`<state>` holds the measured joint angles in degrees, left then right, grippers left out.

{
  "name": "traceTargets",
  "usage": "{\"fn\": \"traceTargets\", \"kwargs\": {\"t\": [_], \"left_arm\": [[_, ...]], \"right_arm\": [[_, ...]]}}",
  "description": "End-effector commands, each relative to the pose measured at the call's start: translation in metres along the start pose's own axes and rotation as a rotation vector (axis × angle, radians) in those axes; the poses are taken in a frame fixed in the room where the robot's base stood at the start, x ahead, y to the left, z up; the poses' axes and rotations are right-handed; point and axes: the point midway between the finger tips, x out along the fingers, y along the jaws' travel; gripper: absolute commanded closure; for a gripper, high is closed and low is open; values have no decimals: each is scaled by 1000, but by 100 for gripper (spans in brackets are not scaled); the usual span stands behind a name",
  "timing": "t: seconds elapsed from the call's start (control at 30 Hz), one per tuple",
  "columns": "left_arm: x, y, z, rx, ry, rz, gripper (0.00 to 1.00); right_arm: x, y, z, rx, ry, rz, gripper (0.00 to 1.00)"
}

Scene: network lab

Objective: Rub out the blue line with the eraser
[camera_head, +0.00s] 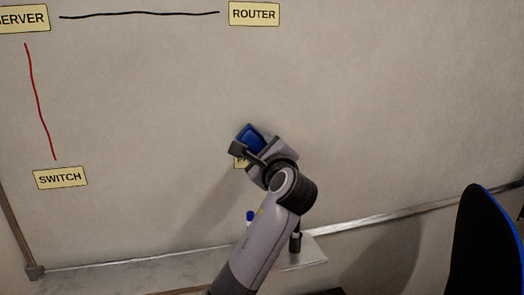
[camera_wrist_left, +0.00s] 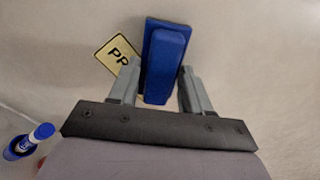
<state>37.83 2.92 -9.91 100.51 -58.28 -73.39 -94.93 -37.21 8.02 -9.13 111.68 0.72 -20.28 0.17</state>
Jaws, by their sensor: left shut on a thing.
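My left gripper (camera_head: 252,150) is shut on the blue eraser (camera_head: 249,136) in front of the whiteboard (camera_head: 150,100). In the left wrist view, the eraser (camera_wrist_left: 165,60) sits between the two fingers of the left gripper (camera_wrist_left: 160,90), with its far end at or close to the board; I cannot tell whether it touches. No blue line shows in either view. Part of the board may be hidden behind the gripper and arm. My right gripper is not in view.
The board shows a black line (camera_head: 140,15), a red line (camera_head: 39,100), and labels SERVER (camera_head: 22,19), ROUTER (camera_head: 254,14) and SWITCH (camera_head: 60,178). A partly hidden label (camera_wrist_left: 118,56) is beside the eraser. Markers (camera_head: 250,216) are at the tray (camera_head: 130,276). A chair (camera_head: 485,245) stands right.

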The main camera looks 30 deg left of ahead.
Motion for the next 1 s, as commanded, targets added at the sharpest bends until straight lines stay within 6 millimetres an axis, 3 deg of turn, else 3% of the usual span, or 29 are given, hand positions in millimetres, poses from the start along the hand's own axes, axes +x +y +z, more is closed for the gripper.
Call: {"fn": "traceTargets", "kwargs": {"t": [0.63,1.0], "left_arm": [[0,-20,20,-1,-1,0,76],[2,-2,3,2,-1,1,76]], "right_arm": [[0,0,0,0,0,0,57],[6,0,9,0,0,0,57]]}}
